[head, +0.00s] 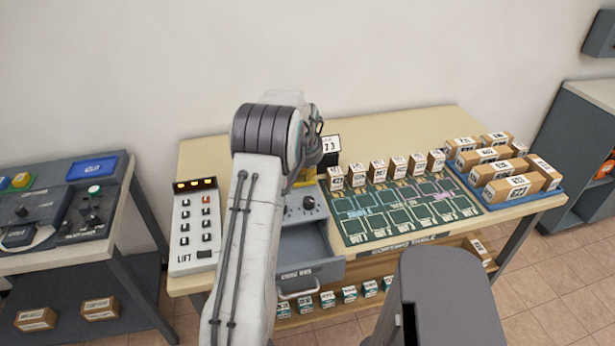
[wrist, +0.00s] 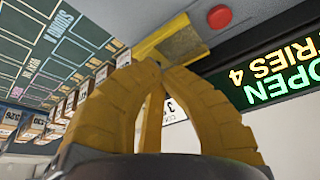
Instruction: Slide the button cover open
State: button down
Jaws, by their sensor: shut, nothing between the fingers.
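My gripper (wrist: 152,68) fills the middle of the wrist view. Its yellow fingers meet at the tips with nothing between them. A yellow piece with a rough olive face (wrist: 184,45), which looks like the button cover, is just beyond the fingertips; I cannot tell if they touch it. A round red button (wrist: 219,17) is uncovered beside that piece. In the head view my gripper is mostly hidden behind my arm, over the grey drawer unit (head: 314,206), which has a black knob. The cover and button cannot be made out there.
A lit display (wrist: 270,75) reads "OPEN" and "TRIES 4". The unit's drawer (head: 309,264) stands pulled out. A lift panel (head: 195,232) is to its left. A green sorting mat (head: 402,240), several small boxes and a blue tray (head: 520,199) with parcels are to its right.

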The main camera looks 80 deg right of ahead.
jog(key=shift+s+d+r, duration=0.1)
jog(key=shift+d+r, duration=0.05)
jog(key=shift+d, duration=0.15)
jog(key=c, duration=1.2)
grip_release()
jog(key=shift+f, duration=0.2)
jog(key=shift+o, duration=0.2)
jog(key=v, duration=1.2)
